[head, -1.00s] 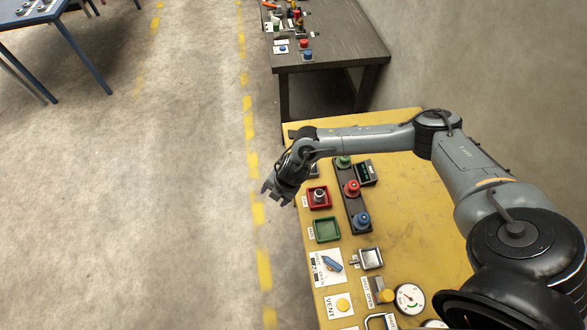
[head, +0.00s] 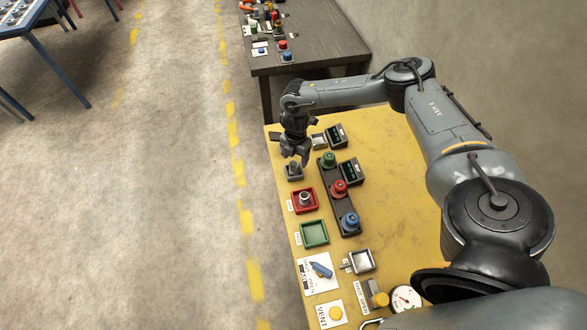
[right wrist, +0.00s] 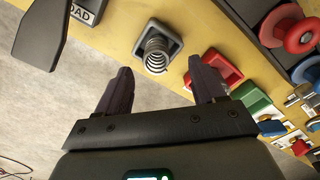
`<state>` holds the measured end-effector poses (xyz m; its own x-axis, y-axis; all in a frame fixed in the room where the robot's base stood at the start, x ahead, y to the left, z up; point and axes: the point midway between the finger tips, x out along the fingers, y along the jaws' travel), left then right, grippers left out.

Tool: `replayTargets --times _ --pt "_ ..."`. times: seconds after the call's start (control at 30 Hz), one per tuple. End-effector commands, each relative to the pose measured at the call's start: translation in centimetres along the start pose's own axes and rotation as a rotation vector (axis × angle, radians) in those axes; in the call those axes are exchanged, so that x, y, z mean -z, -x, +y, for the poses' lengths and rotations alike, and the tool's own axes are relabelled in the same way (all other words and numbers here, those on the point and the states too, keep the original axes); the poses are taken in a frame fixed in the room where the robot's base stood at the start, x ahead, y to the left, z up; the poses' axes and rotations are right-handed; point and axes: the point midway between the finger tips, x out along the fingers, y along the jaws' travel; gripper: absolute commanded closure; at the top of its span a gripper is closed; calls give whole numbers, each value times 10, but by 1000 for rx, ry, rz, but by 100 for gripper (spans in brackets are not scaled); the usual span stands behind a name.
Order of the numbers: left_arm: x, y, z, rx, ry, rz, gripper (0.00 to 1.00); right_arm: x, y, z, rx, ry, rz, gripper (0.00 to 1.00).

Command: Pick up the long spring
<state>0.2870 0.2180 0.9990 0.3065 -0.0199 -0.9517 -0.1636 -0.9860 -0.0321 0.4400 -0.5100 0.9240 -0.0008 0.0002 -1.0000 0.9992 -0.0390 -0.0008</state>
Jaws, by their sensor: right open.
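A coiled metal spring (right wrist: 155,54) stands in a dark grey square holder (right wrist: 172,40) in the right wrist view. In the head view the holder (head: 294,173) is near the left edge of the yellow table, partly under my right gripper (head: 300,160). My right gripper points down over it. In the right wrist view its two fingers (right wrist: 160,66) are apart, empty, with the spring beyond and between the tips. The spring's length is hard to judge. My left gripper is not in view.
A dark rack (head: 344,212) carries green, red and blue spools. Small displays (head: 352,170) and switches crowd nearby; the table's right side (head: 400,215) is clear.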

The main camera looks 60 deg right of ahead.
Motion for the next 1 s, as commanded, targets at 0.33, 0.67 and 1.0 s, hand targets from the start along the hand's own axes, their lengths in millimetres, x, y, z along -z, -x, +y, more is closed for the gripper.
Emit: replayTargets --times 0.33,0.67,1.0 --pt "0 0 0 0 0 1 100 1 -34 6 0 3 -1 31" --pt "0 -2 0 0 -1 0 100 1 -54 5 0 2 1 31" --pt "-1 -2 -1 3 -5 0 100 1 -54 5 0 1 0 60"
